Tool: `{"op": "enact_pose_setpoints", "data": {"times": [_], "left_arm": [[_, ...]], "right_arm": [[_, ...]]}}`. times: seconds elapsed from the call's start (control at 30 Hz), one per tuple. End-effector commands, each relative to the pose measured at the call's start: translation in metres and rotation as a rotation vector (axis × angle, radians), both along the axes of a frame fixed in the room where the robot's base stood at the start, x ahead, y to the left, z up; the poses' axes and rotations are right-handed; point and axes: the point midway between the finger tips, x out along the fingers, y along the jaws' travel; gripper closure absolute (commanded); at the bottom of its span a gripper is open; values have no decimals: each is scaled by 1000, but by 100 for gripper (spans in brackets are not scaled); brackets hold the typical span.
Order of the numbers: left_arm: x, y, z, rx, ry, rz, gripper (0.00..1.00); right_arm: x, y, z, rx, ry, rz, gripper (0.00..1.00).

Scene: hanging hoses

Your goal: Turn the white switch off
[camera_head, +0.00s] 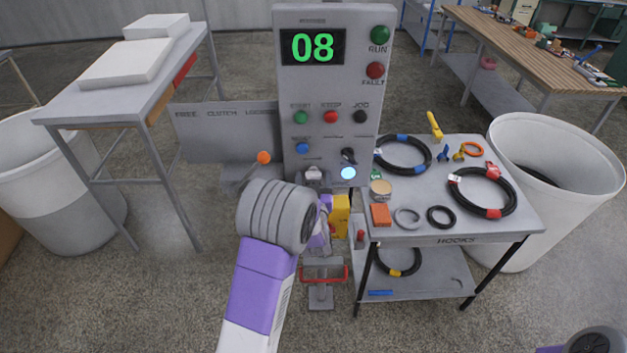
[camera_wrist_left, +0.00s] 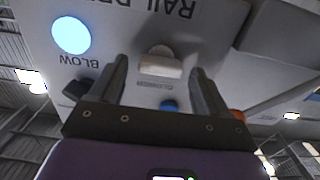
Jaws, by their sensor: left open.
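The white switch (camera_wrist_left: 160,63) sits on the underside-facing grey panel in the left wrist view, between my left gripper's two fingers (camera_wrist_left: 160,72). The fingers are apart, one on each side; I cannot tell whether they touch it. In the head view the white switch (camera_head: 313,172) shows low on the grey control cabinet (camera_head: 330,95). My left gripper (camera_head: 314,187) is just below it, partly hidden by my own wrist. My right gripper is not in view; only a piece of that arm shows at the bottom right.
A glowing pale-blue light (camera_head: 348,172) and a black knob (camera_head: 348,155) are right of the switch. A lever with an orange knob (camera_head: 264,157) is on the left. A grey cart (camera_head: 440,234) with hoses stands close on the right. White bins stand on both sides.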

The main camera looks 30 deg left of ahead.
Motion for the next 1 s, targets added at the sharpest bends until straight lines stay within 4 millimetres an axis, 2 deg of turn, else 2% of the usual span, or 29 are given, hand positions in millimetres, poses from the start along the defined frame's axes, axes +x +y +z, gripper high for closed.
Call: {"op": "enact_pose_setpoints", "data": {"times": [0.03, 0.3, 0.4, 0.67, 1.0], "left_arm": [[0, 0, 0, 0, 0, 0, 26], [0, 0, 0, -1, 1, 0, 68], [0, 0, 0, -1, 1, -1, 79], [0, 0, -2, -32, -20, 0, 79], [-1, 1, -5, -216, -136, 0, 79]], "right_arm": [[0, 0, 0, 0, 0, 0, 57], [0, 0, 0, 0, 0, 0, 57], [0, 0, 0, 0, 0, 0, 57], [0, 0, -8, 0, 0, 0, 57], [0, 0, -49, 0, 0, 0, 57]]}}
